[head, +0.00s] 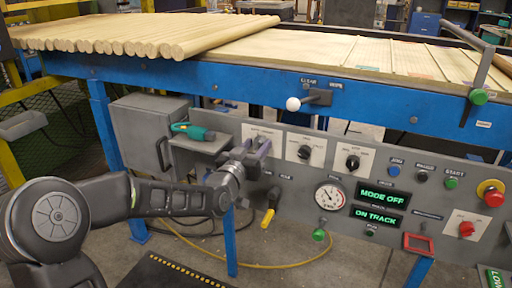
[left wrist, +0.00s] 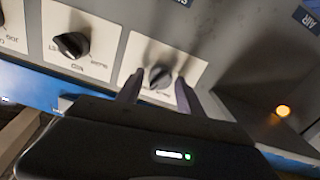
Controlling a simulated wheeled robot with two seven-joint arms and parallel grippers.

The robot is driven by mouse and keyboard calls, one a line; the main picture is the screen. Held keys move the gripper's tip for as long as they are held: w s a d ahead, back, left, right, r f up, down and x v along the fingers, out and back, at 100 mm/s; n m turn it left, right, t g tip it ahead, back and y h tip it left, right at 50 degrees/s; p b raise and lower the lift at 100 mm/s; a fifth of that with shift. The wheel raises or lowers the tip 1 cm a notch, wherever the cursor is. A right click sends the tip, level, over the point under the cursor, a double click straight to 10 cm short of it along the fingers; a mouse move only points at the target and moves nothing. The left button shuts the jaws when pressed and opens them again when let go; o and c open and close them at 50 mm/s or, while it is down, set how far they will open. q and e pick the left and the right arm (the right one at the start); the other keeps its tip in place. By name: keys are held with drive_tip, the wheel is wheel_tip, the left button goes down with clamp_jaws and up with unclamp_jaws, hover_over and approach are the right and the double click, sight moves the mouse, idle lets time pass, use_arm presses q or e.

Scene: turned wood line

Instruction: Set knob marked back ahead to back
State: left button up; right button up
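My left gripper (head: 259,149) reaches to the leftmost white plate on the grey control panel and covers the knob there in the head view. In the left wrist view that dark knob (left wrist: 160,77) sits on its white plate, between the two fingertips of the left gripper (left wrist: 157,84). The fingers are apart, with a gap visible beside the knob. The plate's lettering (head: 262,133) is too small to read, so I cannot tell the knob's setting. My right gripper is out of view.
Two more black knobs (head: 304,152) (head: 352,162) sit to the right on the grey panel (head: 285,190). Farther right are push buttons, a gauge (head: 329,196), lit displays (head: 382,196) and a red stop button (head: 493,198). A teal tool (head: 193,131) lies on a shelf at left.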

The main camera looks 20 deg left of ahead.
use_arm(q)
clamp_jaws()
drive_tip(key=shift+n, duration=0.4)
drive_tip(key=n+b, duration=0.1)
drive_tip(key=n, duration=0.4)
drive_tip(key=n+b, duration=0.1)
drive_tip(key=n, duration=0.5)
drive_tip(key=shift+a+f, duration=0.1)
idle(0.4)
idle(0.4)
drive_tip(key=shift+o, duration=1.4)
unclamp_jaws()
